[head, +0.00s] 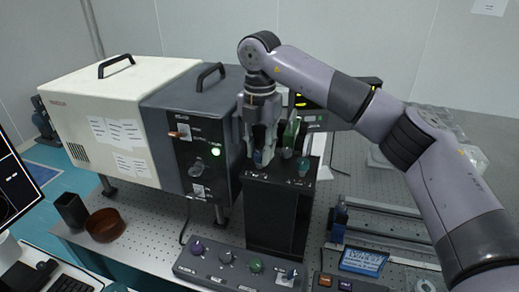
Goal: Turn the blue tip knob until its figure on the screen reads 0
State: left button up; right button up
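The blue tip knob (258,158) stands on the top of a tall black box in the middle of the head view. My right gripper (260,153) points straight down over it, with its fingertips on both sides of the knob. The fingers partly hide the knob, and I cannot tell whether they press on it. A teal knob (304,164) stands on the same top, to the right and apart from the gripper. A dark screen (318,102) with yellow-green marks shows behind my arm; its figures are too small and covered to read. My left gripper is out of view.
A cream and grey instrument (190,95) stands close on the left. A control panel (240,268) with several coloured knobs lies in front of the black box (272,215). A brown bowl (105,224) and a dark cup (70,210) stand front left. Metal rails (385,222) lie to the right.

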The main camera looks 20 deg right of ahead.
aim_at(260, 153)
jog(key=o, duration=0.4)
jog(key=shift+f, duration=0.1)
jog(key=shift+c, duration=0.2)
notch_tip(260, 153, up, 12)
dwell(0.7)
